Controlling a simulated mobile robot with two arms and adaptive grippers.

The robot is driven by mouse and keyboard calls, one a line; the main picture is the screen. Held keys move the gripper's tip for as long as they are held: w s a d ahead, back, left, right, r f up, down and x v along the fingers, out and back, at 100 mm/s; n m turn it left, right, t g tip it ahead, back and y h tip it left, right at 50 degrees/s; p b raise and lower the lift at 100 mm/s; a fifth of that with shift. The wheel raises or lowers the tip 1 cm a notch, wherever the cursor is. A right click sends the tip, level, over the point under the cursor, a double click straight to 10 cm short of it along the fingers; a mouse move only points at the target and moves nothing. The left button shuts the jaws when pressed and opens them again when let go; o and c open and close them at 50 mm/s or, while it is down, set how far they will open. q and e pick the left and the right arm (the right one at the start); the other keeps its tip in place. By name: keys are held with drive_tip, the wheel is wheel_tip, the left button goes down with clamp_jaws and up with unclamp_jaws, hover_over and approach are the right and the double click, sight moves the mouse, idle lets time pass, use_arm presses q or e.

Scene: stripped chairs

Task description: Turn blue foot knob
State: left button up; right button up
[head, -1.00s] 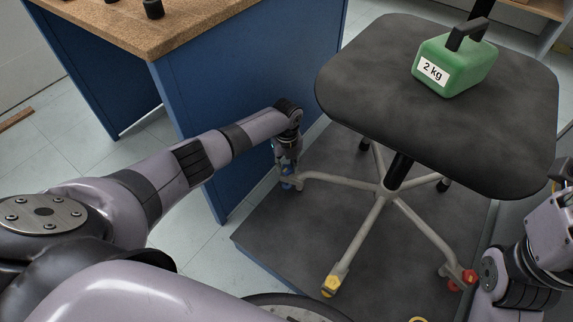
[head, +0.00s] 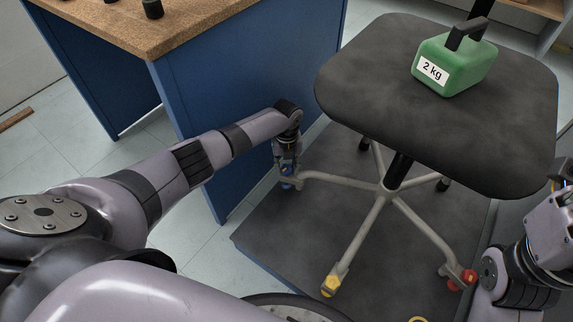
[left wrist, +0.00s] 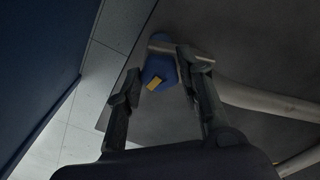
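The blue foot knob (head: 287,184) is at the end of the chair's left leg, low by the blue desk panel. In the left wrist view the blue knob (left wrist: 158,68) has a small yellow mark and lies between my fingertips. My left gripper (head: 288,172) points down over it. In the left wrist view its fingers (left wrist: 160,73) are spread, one on each side of the knob; I cannot tell whether either touches it. Part of my right arm is at the right edge of the head view, but its gripper is out of view.
The chair has a black seat (head: 430,130) carrying a green 2 kg weight (head: 452,66). Its other feet have a yellow knob (head: 329,286) and a red knob (head: 468,277). The base stands on a dark mat (head: 300,240). A blue desk (head: 245,80) stands close behind my left arm.

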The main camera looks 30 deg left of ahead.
sight(287, 168)
use_arm(q)
drive_tip(key=o, duration=0.3)
drive_tip(key=shift+o, duration=0.2)
drive_tip(key=shift+a+r, duration=0.1)
wheel_tip(287, 168, up, 12)
idle(0.4)
idle(0.4)
